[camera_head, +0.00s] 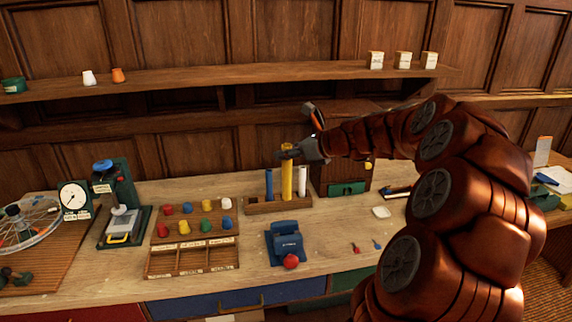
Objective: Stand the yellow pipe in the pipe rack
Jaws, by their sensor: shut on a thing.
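The yellow pipe (287,180) stands upright between a blue pipe (269,184) and a white pipe (302,181). My gripper (287,154) is shut on the yellow pipe near its top, reaching in from the right. The wooden pipe rack (262,208) is below, and the lower end of the yellow pipe meets it in the picture. I cannot tell whether that end is inside a hole or just above or in front of one. The blue and white pipes stand in the rack.
A wooden cabinet (325,180) stands close behind the rack at right. A blue device (287,246) with a red knob is in front. A sorting tray (190,260) with coloured pieces is left. A shelf (220,77) runs above.

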